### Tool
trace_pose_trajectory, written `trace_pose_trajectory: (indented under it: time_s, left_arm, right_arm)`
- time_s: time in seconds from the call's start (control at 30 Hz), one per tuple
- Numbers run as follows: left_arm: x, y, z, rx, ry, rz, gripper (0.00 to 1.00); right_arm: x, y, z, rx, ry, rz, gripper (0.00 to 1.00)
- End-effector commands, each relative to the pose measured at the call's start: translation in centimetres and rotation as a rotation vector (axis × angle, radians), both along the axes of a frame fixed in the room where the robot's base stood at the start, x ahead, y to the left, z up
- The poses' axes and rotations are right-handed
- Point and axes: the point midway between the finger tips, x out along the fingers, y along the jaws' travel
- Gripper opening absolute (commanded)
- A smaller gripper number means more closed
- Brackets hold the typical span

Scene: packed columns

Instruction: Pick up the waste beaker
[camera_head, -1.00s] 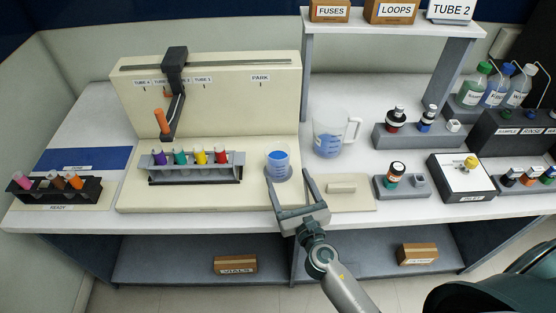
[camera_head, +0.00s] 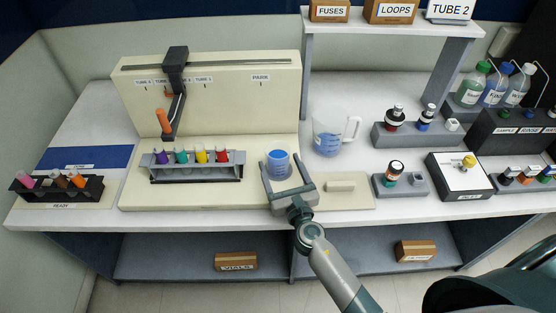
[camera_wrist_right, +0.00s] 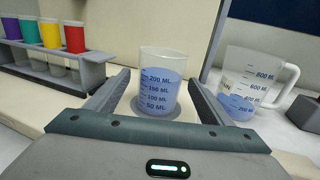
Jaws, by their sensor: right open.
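A clear beaker with blue liquid (camera_head: 278,164) stands upright on a round grey spot on the cream machine base. In the right wrist view the beaker (camera_wrist_right: 160,82) shows marks up to 200 ML. My right gripper (camera_head: 281,174) is open, with one finger on each side of the beaker. In the wrist view the fingers (camera_wrist_right: 159,88) appear apart from its glass, and its upper part shows clearly. A larger jug with a handle (camera_head: 334,132), marked up to 800 ML, stands to the right, also with blue liquid. My left gripper is not in view.
A grey rack with several coloured tubes (camera_head: 195,175) stands left of the beaker. The machine's cream back wall (camera_head: 262,112) rises behind it. A small raised block (camera_head: 341,187) lies to the right. Bottles and grey stands fill the right side.

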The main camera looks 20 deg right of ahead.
Motion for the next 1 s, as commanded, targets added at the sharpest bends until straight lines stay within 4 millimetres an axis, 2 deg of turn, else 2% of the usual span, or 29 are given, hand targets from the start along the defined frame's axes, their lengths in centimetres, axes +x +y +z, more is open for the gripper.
trace_pose_trajectory:
  time_s: [0.47, 0.6, 0.7, 1.0]
  left_arm:
    - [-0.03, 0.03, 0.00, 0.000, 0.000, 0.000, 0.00]
    - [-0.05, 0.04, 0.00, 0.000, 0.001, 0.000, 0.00]
    - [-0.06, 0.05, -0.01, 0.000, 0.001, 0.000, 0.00]
    - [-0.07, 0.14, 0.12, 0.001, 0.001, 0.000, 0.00]
  right_arm:
    - [0.10, -0.02, 0.00, 0.000, 0.000, 0.000, 0.75]
    - [0.10, -0.02, 0.00, 0.000, 0.000, 0.000, 0.44]
    - [0.09, -0.02, 0.00, 0.000, 0.000, 0.000, 0.24]
    - [0.12, -0.02, 0.24, 0.000, -0.002, 0.000, 0.24]
